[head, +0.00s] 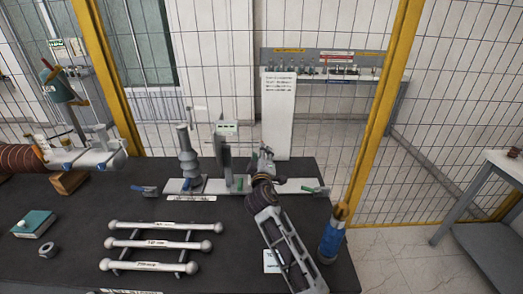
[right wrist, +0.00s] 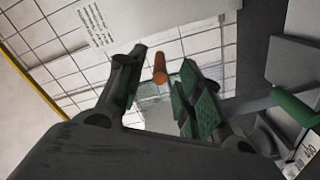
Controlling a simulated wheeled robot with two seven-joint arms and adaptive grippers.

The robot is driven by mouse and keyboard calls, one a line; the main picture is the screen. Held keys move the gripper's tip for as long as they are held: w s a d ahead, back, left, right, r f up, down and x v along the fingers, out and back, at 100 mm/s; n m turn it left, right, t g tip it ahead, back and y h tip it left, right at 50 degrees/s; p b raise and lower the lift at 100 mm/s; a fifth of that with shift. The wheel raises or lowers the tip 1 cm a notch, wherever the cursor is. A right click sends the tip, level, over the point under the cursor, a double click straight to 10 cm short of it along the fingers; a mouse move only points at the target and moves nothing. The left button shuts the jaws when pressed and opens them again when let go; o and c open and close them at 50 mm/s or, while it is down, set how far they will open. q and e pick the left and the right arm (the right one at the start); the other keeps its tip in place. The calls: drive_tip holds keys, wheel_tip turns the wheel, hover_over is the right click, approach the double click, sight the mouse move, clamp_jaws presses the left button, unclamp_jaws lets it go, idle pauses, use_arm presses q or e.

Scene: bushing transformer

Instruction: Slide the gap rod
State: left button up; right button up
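A spark-gap style fixture stands at the back of the dark table: a white base (head: 210,186), a grey ribbed post (head: 187,155) and an upright grey plate (head: 224,158). My right gripper (head: 263,158) is at the fixture's right side. In the right wrist view its two green-padded fingers (right wrist: 157,88) are apart. A short orange-brown rod end (right wrist: 160,68) shows between the fingers, without visible contact; I cannot tell if it is the gap rod. The gripper hides part of the fixture in the head view. My left gripper is not in view.
Three white bars (head: 157,244) on a rack lie front left. A blue bottle-like tool (head: 332,237) stands near the table's right edge. A teal box (head: 34,223) and a nut (head: 48,250) lie at left. A white label panel (head: 278,115) stands behind; a yellow-framed mesh fence surrounds the table.

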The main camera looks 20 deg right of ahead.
drive_tip(key=shift+x, duration=1.45)
clamp_jaws()
